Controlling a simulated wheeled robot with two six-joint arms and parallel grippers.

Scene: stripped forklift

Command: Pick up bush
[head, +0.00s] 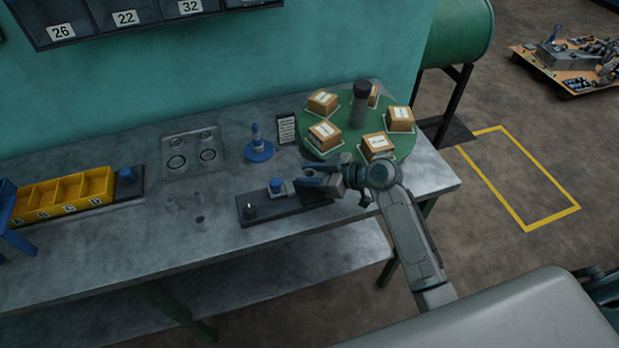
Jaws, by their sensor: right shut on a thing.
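My right gripper (308,184) is low over the right part of a dark plate (263,213) on the metal bench, its fingers pointing left. It is shut on a small piece, most likely the bush, a small blue and light-grey part (276,187) at its fingertips. The fingers and the small size hide much of it, and I cannot tell whether it still touches the plate. A short pin (249,208) stands on the plate's left part. My left gripper is out of view.
A green round turntable (341,156) with several small boxes stands behind my right gripper. A blue stand (258,150) is behind the plate. Small grey cylinders (171,203) and a yellow bin row (64,193) are to the left. The bench front is clear.

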